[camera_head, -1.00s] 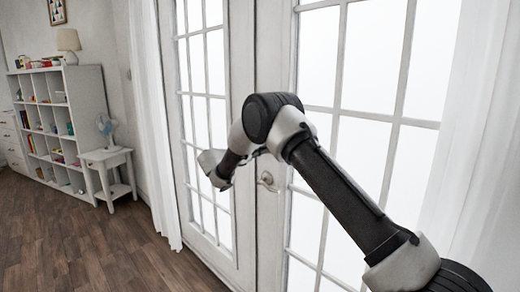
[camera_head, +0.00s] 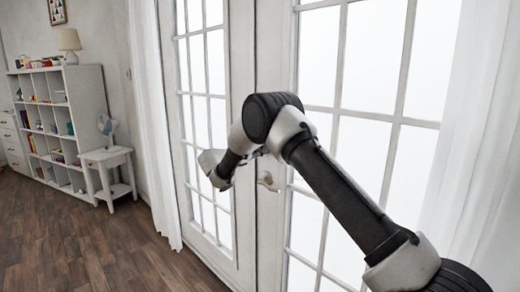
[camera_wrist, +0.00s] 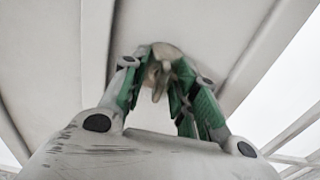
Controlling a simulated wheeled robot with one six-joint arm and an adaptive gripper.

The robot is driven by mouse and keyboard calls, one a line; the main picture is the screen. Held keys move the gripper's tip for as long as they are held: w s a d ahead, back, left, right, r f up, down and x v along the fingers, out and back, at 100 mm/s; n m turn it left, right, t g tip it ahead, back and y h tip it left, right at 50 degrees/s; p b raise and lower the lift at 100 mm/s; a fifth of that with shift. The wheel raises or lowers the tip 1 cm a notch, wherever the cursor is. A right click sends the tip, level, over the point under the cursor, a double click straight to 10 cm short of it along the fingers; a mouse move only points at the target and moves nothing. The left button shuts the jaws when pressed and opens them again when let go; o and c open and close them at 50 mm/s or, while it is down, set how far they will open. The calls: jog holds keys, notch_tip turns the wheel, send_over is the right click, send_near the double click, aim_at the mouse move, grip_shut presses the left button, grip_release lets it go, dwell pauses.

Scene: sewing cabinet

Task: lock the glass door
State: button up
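The white glass door (camera_head: 242,200) has two tall paned leaves that stand closed side by side. A pale handle (camera_head: 267,181) shows on the door beside the middle seam, just right of my gripper. In the wrist view a small tan metal lock knob (camera_wrist: 158,75) stands out from the white door frame. In the head view the gripper's fingertips are hidden behind my wrist.
A white curtain (camera_head: 150,120) hangs left of the door and another (camera_head: 485,130) hangs at the right. A small white side table (camera_head: 107,158) with a fan and a cube shelf (camera_head: 88,110) stand at the far left. The wooden floor (camera_head: 90,250) is clear.

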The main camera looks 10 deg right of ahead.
jog(key=v, duration=1.2)
